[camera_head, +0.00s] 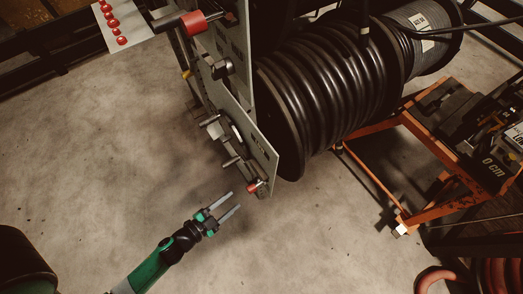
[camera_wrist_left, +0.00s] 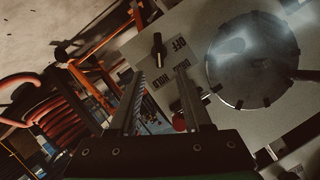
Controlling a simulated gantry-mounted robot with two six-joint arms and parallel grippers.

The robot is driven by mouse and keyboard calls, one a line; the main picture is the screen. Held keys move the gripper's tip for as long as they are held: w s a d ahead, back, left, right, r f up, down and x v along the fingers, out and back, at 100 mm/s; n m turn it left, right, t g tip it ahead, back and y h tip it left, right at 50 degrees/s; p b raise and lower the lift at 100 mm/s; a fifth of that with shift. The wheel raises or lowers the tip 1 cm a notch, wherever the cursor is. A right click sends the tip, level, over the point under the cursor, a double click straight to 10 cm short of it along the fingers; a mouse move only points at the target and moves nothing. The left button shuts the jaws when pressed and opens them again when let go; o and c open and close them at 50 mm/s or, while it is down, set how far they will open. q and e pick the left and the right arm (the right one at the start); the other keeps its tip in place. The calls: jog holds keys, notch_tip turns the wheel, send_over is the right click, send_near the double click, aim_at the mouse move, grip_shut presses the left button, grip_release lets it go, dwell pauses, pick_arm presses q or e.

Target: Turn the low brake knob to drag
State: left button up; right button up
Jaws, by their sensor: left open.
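In the left wrist view, a black knob (camera_wrist_left: 157,48) stands out from a light panel (camera_wrist_left: 205,22) near the panel's edge. Lettering beside it reads OFF, DRAG and HOLD; its exact setting is unclear. My left gripper (camera_wrist_left: 160,74) is open and empty, its fingertips short of the knob and apart from it. In the head view the left gripper (camera_head: 235,202) is below the tilted control panel (camera_head: 238,118), pointing up and right toward its lower corner. Small knobs show there, but I cannot tell which is the low brake knob. My right gripper is not in view.
A red-tipped part (camera_head: 254,186) sits at the panel's lower corner, near the fingertips. A large round metal disc (camera_wrist_left: 252,58) is beside the knob. A black hose reel (camera_head: 320,90) and an orange frame (camera_head: 430,205) stand right of the panel.

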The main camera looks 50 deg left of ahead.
aim_at(256, 182)
pick_arm(q)
jog(key=b+x, duration=0.3)
jog(key=x, duration=0.7)
jog(key=shift+w+f+b, duration=0.3)
jog(key=shift+f, duration=0.1)
grip_shut()
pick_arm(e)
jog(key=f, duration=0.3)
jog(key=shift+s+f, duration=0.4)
